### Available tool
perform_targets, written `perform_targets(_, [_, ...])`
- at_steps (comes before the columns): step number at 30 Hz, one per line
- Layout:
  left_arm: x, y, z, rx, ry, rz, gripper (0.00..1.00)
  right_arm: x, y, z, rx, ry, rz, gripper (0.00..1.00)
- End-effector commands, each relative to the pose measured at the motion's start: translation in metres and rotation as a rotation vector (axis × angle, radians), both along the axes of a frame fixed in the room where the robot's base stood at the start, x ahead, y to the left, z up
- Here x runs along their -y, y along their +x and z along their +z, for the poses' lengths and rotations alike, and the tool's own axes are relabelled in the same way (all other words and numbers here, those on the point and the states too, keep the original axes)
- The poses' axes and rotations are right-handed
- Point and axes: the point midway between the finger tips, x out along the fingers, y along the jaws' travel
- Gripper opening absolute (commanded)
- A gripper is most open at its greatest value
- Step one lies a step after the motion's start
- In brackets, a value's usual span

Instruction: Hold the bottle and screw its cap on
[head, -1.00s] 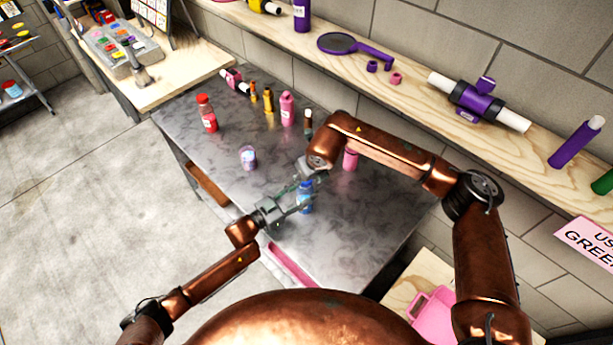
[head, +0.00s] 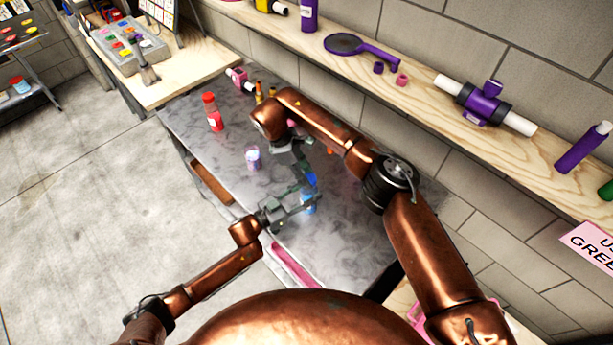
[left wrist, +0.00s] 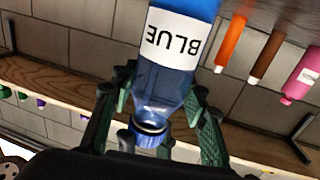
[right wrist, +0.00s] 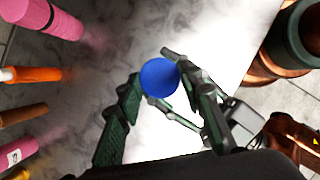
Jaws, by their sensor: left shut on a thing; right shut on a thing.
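The blue bottle (head: 308,206) is upright over the grey table. It fills much of the left wrist view (left wrist: 172,75), where its label reads BLUE upside down. My left gripper (head: 296,206) is shut around the bottle, its fingers on both sides of it. The blue cap (head: 311,180) is at the bottle's top; the right wrist view shows its round top (right wrist: 158,77) between my right gripper's fingers. My right gripper (head: 303,177) is shut on the cap from above. In the left wrist view the cap's ribbed edge (left wrist: 147,139) is at the neck; how far it is seated, I cannot tell.
A small purple-and-white jar (head: 253,158) and a red bottle (head: 212,113) stand to the left on the table (head: 345,235). Several other bottles at the back are partly hidden by my right arm. A wooden shelf (head: 420,85) runs along the wall.

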Motion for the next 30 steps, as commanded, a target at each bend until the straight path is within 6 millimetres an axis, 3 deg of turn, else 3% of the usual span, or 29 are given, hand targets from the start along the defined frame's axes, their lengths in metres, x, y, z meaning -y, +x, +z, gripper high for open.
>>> perform_targets(6, [0.0011,-0.0012,-0.0007,-0.001,0.0,-0.002,0.0,0.0,0.0036,0.0004,0.002,0.0,-0.399,0.24])
perform_targets(12, [0.0014,-0.0014,-0.0008,-0.001,-0.001,-0.003,0.0,0.0009,0.0051,0.0,0.002,0.0,-0.655,0.24])
perform_targets(18, [0.0016,-0.0015,-0.0008,-0.001,-0.001,-0.003,0.0,0.0021,0.0053,-0.0001,0.004,0.002,-0.76,0.24])
perform_targets(27, [0.0017,-0.0016,-0.0009,-0.001,-0.001,-0.003,0.0,0.0026,0.0054,-0.0003,0.004,0.002,-0.767,0.24])
perform_targets(28, [0.0017,-0.0017,-0.0008,-0.001,-0.001,-0.003,0.0,0.0026,0.0054,-0.0003,0.004,0.002,-0.767,0.35])
perform_targets(30, [0.0016,-0.0015,-0.0008,-0.001,-0.001,-0.003,0.0,0.0027,0.0054,-0.0002,0.004,0.002,-0.766,0.4])
